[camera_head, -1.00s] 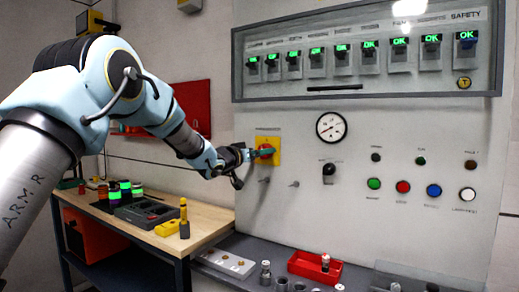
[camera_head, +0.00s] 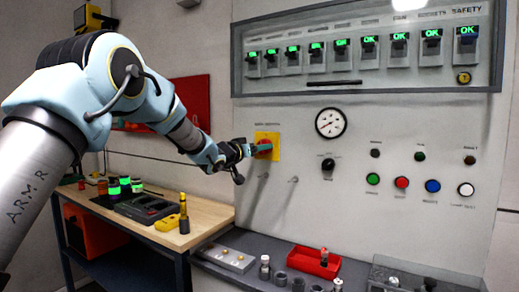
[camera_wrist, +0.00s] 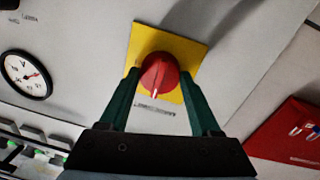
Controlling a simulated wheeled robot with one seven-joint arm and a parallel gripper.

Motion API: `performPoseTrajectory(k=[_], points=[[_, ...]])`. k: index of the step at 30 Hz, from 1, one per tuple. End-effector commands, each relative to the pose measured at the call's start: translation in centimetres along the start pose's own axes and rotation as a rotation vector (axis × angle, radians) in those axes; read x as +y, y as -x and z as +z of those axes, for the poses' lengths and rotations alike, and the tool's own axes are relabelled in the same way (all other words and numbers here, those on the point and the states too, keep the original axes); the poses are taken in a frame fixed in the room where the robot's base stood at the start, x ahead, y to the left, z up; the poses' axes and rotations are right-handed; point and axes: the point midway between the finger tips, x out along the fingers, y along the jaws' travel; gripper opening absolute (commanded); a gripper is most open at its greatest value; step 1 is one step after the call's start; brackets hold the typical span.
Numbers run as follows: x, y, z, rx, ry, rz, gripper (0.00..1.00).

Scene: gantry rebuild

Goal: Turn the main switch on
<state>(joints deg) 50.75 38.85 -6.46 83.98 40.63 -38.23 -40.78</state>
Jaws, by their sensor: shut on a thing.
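The main switch is a red rotary knob (camera_wrist: 158,75) on a yellow square plate (camera_wrist: 186,50), mounted on the grey panel. In the head view the yellow plate (camera_head: 275,139) shows left of the gauge, and the knob is partly hidden by my gripper (camera_head: 252,149). In the wrist view my gripper (camera_wrist: 158,88) has its two green fingers on either side of the red knob, shut on it. A white mark on the knob points toward the gripper's palm. The wrist camera is rolled, so the panel looks tilted there.
A round gauge (camera_head: 331,123) and a black selector (camera_head: 328,164) sit right of the switch. Coloured buttons lie further right. Above is a row of breakers with green OK displays (camera_head: 341,45). A wooden bench (camera_head: 208,214) and a red bin (camera_head: 314,262) stand below.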

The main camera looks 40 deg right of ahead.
Motion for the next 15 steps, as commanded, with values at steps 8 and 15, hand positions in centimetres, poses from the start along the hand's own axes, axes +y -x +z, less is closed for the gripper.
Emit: performPoseTrajectory(k=[8, 15], points=[[0.00, 0.00, 0.02, 0.000, -0.006, 0.000, 0.09], [-0.03, -0.01, 0.14, -0.005, -0.078, -0.001, 0.09]])
